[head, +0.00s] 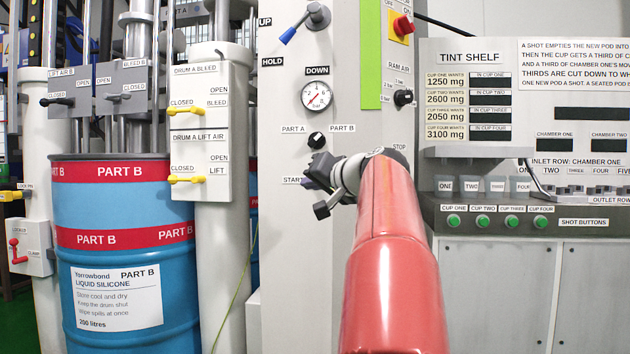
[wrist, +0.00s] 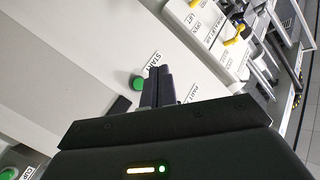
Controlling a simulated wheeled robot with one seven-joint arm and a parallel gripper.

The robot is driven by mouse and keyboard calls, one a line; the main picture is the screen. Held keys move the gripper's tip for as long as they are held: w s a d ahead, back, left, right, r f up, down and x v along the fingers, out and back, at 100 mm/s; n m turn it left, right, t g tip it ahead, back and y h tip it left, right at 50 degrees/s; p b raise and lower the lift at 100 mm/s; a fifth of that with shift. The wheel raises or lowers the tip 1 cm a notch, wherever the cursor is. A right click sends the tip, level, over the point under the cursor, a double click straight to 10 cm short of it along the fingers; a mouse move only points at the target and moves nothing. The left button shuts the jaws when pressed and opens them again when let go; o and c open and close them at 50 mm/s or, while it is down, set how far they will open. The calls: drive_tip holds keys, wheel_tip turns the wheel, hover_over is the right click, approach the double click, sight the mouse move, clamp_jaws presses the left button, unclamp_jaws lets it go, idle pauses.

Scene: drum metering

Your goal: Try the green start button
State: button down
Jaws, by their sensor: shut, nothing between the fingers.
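The green start button (wrist: 138,82) shows in the wrist view on the pale panel, beside the START label (wrist: 153,62). In the head view the START label (head: 294,180) shows, but my gripper hides the button. My gripper (head: 312,179) is at the front of the panel there. In the wrist view its dark fingers (wrist: 161,76) are shut together and empty, just right of the button in the picture. I cannot tell whether the fingertips touch the panel or the button.
Above START are a black PART A/PART B selector (head: 316,140), a pressure gauge (head: 316,96) and a blue-handled lever (head: 305,22). A red emergency knob (head: 403,26) is at upper right. A blue drum (head: 125,250) stands left. Green shot buttons (head: 483,221) line the bench at right.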

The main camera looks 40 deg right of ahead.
drive_tip(key=w+d+p, duration=0.4)
drive_tip(key=w+d, duration=0.1)
drive_tip(key=d, duration=0.1)
idle(2.1)
drive_tip(key=shift+w+d+p, duration=0.25)
drive_tip(key=shift+w+p, duration=0.05)
drive_tip(key=shift+p, duration=0.1)
drive_tip(key=shift+w+d+p, duration=0.25)
drive_tip(key=shift+d+p, duration=0.05)
drive_tip(key=shift+d, duration=0.05)
idle(0.5)
drive_tip(key=shift+a, duration=0.1)
drive_tip(key=shift+s+a+b, duration=0.55)
drive_tip(key=shift+b, duration=0.1)
drive_tip(key=shift+a, duration=0.1)
